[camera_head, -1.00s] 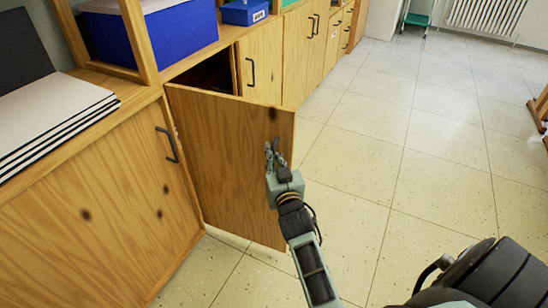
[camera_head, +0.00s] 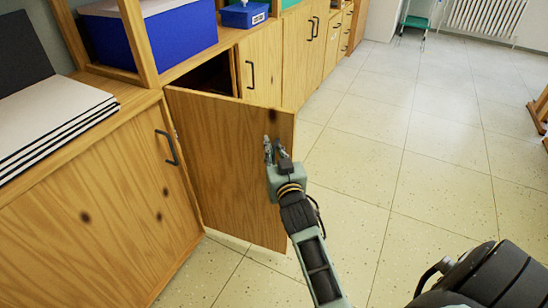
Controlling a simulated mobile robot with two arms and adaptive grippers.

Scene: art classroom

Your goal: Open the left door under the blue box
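The wooden left door (camera_head: 225,165) under the large blue box (camera_head: 160,38) stands swung well out from the cabinet, hinged at its left edge. A dark cabinet opening (camera_head: 211,75) shows behind its top edge. My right gripper (camera_head: 272,150) is at the door's free edge, in front of the face turned towards me. Its fingers look close together; whether they touch the door or grip its handle cannot be told. I cannot make out the door's handle behind the gripper. The neighbouring right door (camera_head: 262,65) is shut, with a dark handle. My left gripper is not in view.
Another shut cabinet door (camera_head: 100,210) with a dark handle is at the left, with stacked boards (camera_head: 50,120) on top. A small blue box (camera_head: 244,15) stands farther along the shelf.

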